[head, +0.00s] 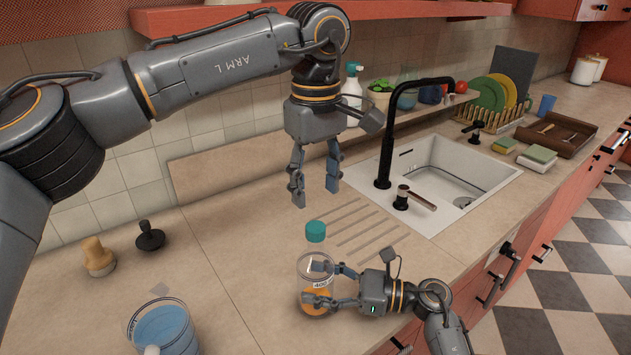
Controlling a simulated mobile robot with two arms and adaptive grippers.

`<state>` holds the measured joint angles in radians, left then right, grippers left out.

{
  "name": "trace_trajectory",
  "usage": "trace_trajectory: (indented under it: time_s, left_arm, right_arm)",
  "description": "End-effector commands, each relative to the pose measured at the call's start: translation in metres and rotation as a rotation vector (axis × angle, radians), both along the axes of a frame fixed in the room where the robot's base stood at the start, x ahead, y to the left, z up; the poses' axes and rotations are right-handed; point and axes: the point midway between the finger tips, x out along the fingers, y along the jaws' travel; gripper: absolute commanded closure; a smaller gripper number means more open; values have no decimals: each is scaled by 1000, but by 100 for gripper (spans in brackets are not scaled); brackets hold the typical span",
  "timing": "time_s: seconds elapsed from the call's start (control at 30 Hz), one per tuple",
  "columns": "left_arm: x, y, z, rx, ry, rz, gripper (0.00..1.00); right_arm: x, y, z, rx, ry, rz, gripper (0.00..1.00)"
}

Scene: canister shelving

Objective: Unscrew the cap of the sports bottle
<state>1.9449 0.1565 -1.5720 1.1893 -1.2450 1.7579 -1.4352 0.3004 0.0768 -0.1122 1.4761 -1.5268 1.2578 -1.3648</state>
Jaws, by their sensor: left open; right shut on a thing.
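My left gripper (315,197) is open and empty, pointing down above the cap, with a gap between fingertips and cap. Whether the bottle's base touches the counter is hard to tell.
A blue container (163,329) stands at the lower left. A wooden-handled brush (98,257) and a black stopper (150,236) lie on the left counter. A black faucet (388,140) and white sink (455,175) are to the right. Counter between brush and bottle is mostly clear.

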Motion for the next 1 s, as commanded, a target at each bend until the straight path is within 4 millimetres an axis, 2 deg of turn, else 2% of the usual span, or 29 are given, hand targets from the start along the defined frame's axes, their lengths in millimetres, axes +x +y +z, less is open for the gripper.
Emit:
trace_trajectory:
  time_s: [0.3, 0.5, 0.6, 0.77, 0.87, 1.0]
  left_arm:
    - [0, 0, 0, 1, 0, -650, 50]
    - [0, 1, 0, 0, 0, -986, 50]
    - [0, 1, 0, 0, 0, -1095, 50]
    - [0, 1, -2, 0, 1, -1183, 50]
    - [0, 1, -9, 0, 1, -1195, 50]
    - [0, 1, -30, -1, 4, -1196, 50]
  right_arm:
    - [0, 0, 0, 0, 0, 0, 100]
    - [0, 0, 0, 0, 0, 0, 100]
    - [0, 0, 0, 0, 0, 0, 100]
    - [0, 0, 0, -1, 0, 0, 100]
    - [0, 0, 0, -1, 0, 0, 100]
    - [0, 0, 0, 0, 0, 0, 100]
